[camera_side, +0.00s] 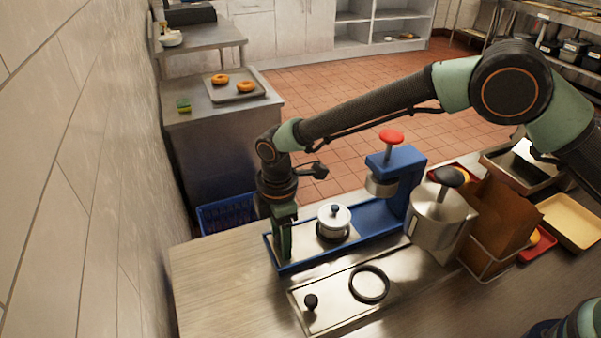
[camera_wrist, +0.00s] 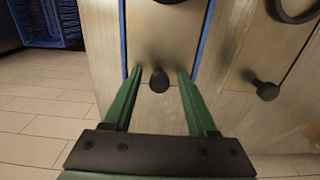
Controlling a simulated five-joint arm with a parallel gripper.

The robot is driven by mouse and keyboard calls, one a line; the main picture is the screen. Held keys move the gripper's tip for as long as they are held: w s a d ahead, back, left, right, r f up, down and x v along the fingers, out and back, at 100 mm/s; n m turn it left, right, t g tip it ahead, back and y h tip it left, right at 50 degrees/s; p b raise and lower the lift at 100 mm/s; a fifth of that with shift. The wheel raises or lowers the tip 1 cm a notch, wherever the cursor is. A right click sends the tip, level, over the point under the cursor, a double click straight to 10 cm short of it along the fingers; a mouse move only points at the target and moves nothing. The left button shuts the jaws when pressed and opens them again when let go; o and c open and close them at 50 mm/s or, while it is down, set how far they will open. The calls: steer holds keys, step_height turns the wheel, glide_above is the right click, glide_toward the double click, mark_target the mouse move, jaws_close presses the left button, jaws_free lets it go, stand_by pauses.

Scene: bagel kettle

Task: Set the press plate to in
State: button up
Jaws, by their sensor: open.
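The press is a blue frame (camera_side: 408,172) with a red-topped plunger (camera_side: 391,138) over a metal press head. A long blue tray runs left from it and carries the metal press plate (camera_side: 305,245). In the wrist view a small black knob (camera_wrist: 159,80) stands at the near end of the plate (camera_wrist: 165,45). My gripper (camera_side: 284,252) points down at the tray's left end. Its green fingers (camera_wrist: 159,74) are open on either side of the knob, with gaps visible.
In front lies a second metal plate (camera_side: 335,308) with a black knob (camera_side: 311,301) and a black ring (camera_side: 370,284). A steel kettle (camera_side: 440,222) stands right of the press. A wire rack with a brown bag (camera_side: 496,218) is beyond it. A blue crate (camera_side: 228,213) is lower, behind the counter.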

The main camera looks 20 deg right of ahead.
jaws_close()
stand_by(1.4)
